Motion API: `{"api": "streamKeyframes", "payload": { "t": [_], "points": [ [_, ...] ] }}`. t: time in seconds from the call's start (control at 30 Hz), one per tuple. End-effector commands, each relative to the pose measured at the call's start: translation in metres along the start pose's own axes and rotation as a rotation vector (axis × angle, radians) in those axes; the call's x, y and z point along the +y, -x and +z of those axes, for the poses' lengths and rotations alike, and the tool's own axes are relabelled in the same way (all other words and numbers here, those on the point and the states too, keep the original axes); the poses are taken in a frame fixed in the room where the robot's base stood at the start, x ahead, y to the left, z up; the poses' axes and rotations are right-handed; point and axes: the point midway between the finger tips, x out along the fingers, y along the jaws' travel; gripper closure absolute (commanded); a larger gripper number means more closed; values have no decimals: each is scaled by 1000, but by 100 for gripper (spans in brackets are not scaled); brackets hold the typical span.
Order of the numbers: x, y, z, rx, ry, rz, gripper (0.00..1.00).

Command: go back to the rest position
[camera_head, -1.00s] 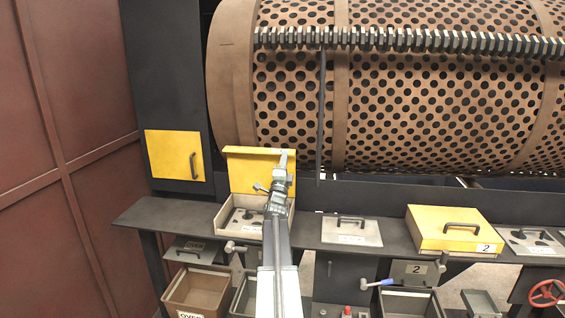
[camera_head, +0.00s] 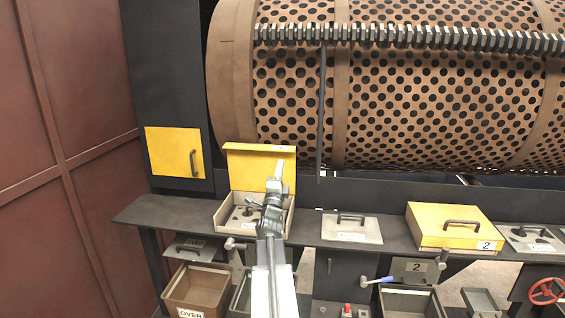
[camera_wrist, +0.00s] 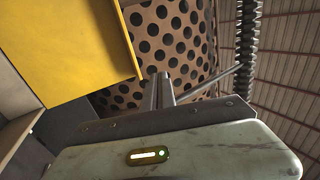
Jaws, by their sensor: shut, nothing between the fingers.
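My gripper (camera_head: 277,172) points upward in the head view, in front of the open yellow lid (camera_head: 250,160) of the left box on the shelf. The box (camera_head: 222,213) is pale and open at the top, with a small knob inside. In the wrist view my gripper's fingers (camera_wrist: 162,90) stand close together with nothing between them. The yellow lid also shows at the upper left of the wrist view (camera_wrist: 75,45). My arm covers part of the box's right side.
The dark shelf (camera_head: 400,236) carries a flat plate with a handle (camera_head: 352,229) and a closed yellow box marked 2 (camera_head: 450,226). The perforated drum (camera_head: 400,100) is behind. A red wall (camera_head: 60,150) stands at left.

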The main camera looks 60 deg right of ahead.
Motion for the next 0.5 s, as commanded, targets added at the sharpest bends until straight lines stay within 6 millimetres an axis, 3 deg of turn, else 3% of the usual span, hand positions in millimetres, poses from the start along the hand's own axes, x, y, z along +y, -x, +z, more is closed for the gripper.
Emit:
{"api": "streamKeyframes", "payload": {
  "t": [0.03,0.2,0.5],
  "points": [
    [-5,14,-1,0,-1,0,100],
    [-13,31,0,-1,-1,0,100],
    [-15,33,1,-1,-1,0,100]
  ]
}}
